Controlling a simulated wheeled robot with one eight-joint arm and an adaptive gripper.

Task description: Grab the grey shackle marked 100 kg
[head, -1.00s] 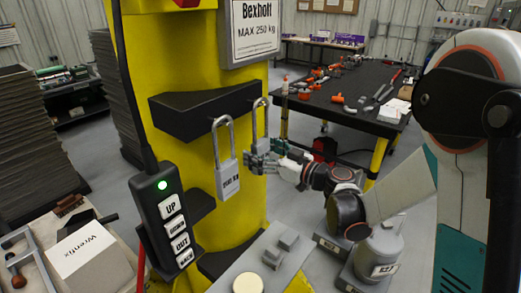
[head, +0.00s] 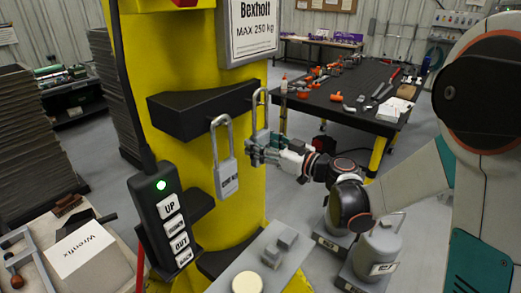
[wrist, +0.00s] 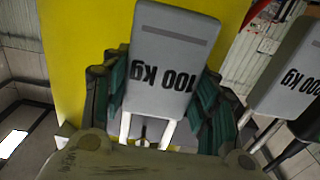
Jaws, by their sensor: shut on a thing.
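The grey shackle marked 100 kg (wrist: 168,62) fills the middle of the wrist view, its label upside down. In the head view it is the right of two shackles (head: 261,118), hanging from the black bracket. My gripper (head: 259,150) is at its lower body; the wrist view shows the green-padded fingers (wrist: 160,105) on both sides of the body, shut on it. The second grey shackle (head: 227,178) hangs to its left in the head view and at the right edge of the wrist view (wrist: 284,78), its label partly cut off there.
The black bracket (head: 200,110) juts from the yellow column (head: 170,60). A control pendant (head: 168,215) hangs at front left. A grey block (head: 262,255) and weights (head: 378,250) stand below. A dark workbench (head: 350,95) with tools is behind.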

